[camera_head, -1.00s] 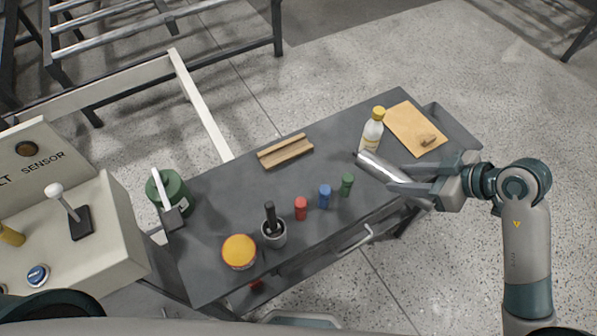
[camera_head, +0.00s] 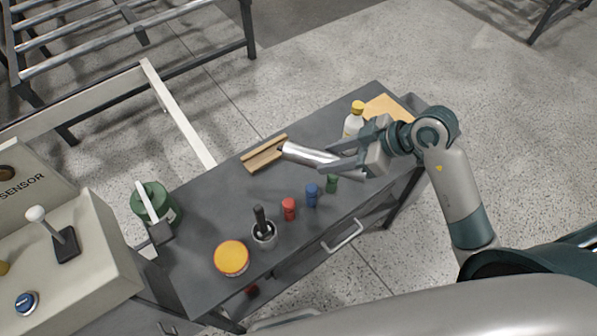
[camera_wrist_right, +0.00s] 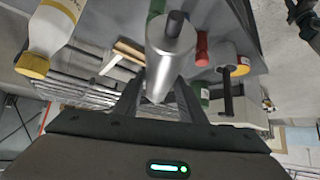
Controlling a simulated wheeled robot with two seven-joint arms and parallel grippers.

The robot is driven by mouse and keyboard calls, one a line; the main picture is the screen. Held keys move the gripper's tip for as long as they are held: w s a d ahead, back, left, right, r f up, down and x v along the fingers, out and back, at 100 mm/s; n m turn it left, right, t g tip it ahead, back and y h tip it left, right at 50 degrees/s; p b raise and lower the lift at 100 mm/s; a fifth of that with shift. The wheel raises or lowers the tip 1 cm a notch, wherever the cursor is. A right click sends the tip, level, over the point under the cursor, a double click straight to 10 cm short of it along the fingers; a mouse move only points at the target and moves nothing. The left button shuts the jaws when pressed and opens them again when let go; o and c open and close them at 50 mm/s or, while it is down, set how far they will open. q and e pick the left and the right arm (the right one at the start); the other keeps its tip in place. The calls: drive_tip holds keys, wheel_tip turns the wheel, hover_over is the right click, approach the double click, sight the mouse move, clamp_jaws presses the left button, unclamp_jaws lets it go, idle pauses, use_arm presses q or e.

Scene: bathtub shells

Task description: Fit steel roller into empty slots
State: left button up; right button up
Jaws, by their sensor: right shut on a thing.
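The steel roller (camera_head: 312,154) is a shiny cylinder with a thin dark shaft at its end. My right gripper (camera_head: 345,160) is shut on it and holds it above the table (camera_head: 205,200), its far end close to the wooden block. In the right wrist view the roller (camera_wrist_right: 170,45) points away between the fingers (camera_wrist_right: 158,98). A rack of parallel metal rollers (camera_head: 85,42) stands at the upper left of the head view; parts of it are cut off, and I cannot tell which slots are empty. My left gripper is not in view.
On the table are a wooden block (camera_head: 264,155), a yellow-capped bottle (camera_head: 352,122), red (camera_head: 289,209), blue (camera_head: 312,196) and green (camera_head: 332,184) small cylinders, a dark-handled cup (camera_head: 263,232), an orange-lidded tin (camera_head: 231,258) and a green canister (camera_head: 152,204). A control panel (camera_head: 85,255) stands left.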

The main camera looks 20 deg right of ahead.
sight(359, 173)
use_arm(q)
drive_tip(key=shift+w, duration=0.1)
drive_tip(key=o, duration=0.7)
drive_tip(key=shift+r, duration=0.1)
use_arm(e)
drive_tip(key=shift+w+r+p, duration=0.1)
drive_tip(key=shift+r+p, duration=0.15)
drive_tip(key=shift+p, duration=0.45)
drive_tip(key=m+t+p, duration=0.1)
drive_tip(key=p, duration=0.2)
drive_tip(key=d+m+h+p, duration=0.1)
drive_tip(key=m+p, duration=0.1)
drive_tip(key=p, duration=0.1)
drive_tip(key=shift+s+m+t+h, duration=0.2)
drive_tip(key=shift+m+t+h, duration=0.1)
drive_tip(key=shift+t, duration=0.1)
drive_tip(key=s+d+m+p, duration=0.1)
drive_tip(key=s+d+f+m+t+h+p, duration=0.1)
drive_tip(key=p, duration=0.1)
drive_tip(key=s+d+m+p, duration=0.1)
drive_tip(key=p, duration=0.1)
drive_tip(key=shift+s+f+h, duration=0.3)
drive_tip(key=shift+f+h, duration=0.1)
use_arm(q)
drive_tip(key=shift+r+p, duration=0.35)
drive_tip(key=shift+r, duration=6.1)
use_arm(e)
drive_tip(key=shift+s+d+f+m, duration=0.3)
drive_tip(key=shift+s+f, duration=0.05)
